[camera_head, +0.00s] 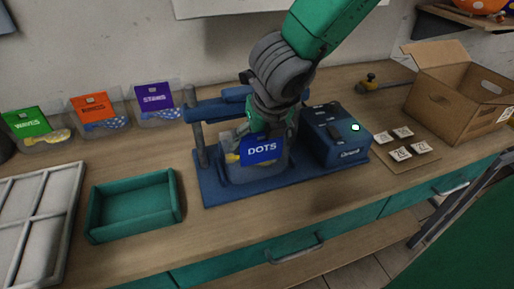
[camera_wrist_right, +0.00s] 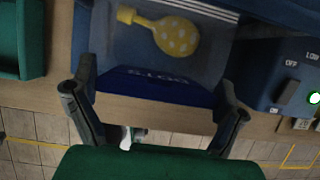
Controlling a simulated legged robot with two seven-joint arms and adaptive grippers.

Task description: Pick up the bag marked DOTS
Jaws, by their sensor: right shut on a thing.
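The bag marked DOTS (camera_head: 262,151) is a clear pouch with a blue label, above the blue base of the machine (camera_head: 215,190). It fills the upper middle of the wrist view (camera_wrist_right: 160,82), where a yellow dotted balloon (camera_wrist_right: 172,35) shows inside. My right gripper (camera_head: 265,128) comes down from above and is shut on the DOTS bag. In the wrist view its two fingers (camera_wrist_right: 155,106) lie at the bag's left and right edges. I cannot tell whether the bag touches the base. My left gripper is not in view.
Bags marked WAVES (camera_head: 30,124), RINGS (camera_head: 93,108) and STARS (camera_head: 154,97) stand at the back left. A green tray (camera_head: 135,207) is left of the machine. A blue control box (camera_head: 335,140) with a lit button adjoins it. An open cardboard box (camera_head: 450,95) stands far right.

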